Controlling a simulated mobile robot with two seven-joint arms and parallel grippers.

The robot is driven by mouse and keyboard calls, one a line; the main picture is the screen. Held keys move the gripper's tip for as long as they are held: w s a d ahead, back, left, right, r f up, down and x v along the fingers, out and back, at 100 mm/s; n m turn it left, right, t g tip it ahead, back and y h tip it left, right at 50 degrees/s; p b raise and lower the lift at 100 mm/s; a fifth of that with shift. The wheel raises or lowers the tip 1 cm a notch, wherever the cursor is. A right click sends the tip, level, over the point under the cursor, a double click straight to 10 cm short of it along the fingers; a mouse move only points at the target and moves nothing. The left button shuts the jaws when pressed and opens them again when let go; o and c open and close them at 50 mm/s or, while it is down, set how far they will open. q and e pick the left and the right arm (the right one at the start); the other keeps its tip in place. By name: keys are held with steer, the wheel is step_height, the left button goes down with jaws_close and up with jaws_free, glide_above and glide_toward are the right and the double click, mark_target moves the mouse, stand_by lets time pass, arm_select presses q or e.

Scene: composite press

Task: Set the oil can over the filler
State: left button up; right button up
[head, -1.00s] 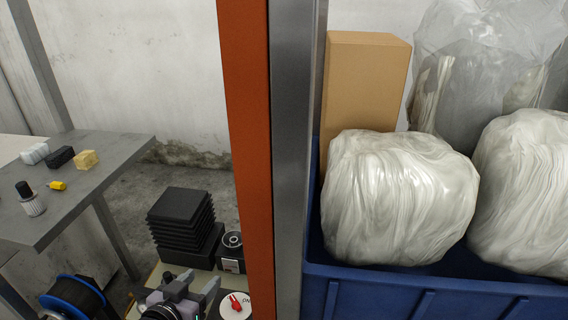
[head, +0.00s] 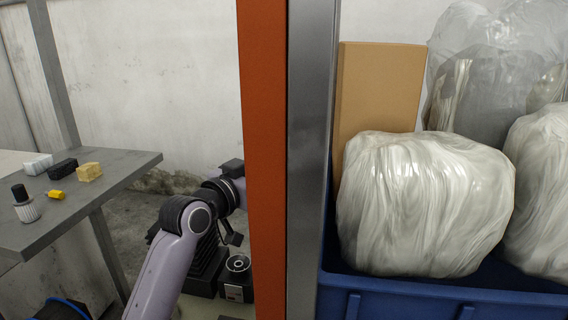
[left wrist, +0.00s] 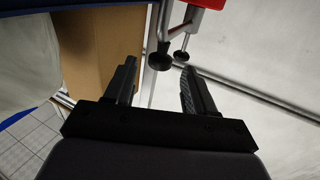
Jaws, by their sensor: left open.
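I cannot make out an oil can for sure in either view. A small black block with a metal-ringed round opening (head: 238,264) stands low in the head view, left of the orange post; I cannot tell if it is the filler. My left arm rises from the bottom of the head view, and its hand end goes behind the orange post, which hides the fingers. In the left wrist view my left gripper (left wrist: 156,78) is open, with nothing between its fingers. Part of a red thing (left wrist: 207,3) shows at that view's top edge, above metal rods with black knobs. My right gripper is not in view.
An orange post (head: 262,160) and a grey post (head: 311,160) stand upright mid-view. Right of them, a blue bin (head: 420,300) holds wrapped bundles and a cardboard box (head: 377,95). A grey table (head: 95,205) with small items is at the left.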

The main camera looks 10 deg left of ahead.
mark_target(280, 160)
arm_select(q)
steer(key=shift+x, duration=3)
jaws_close()
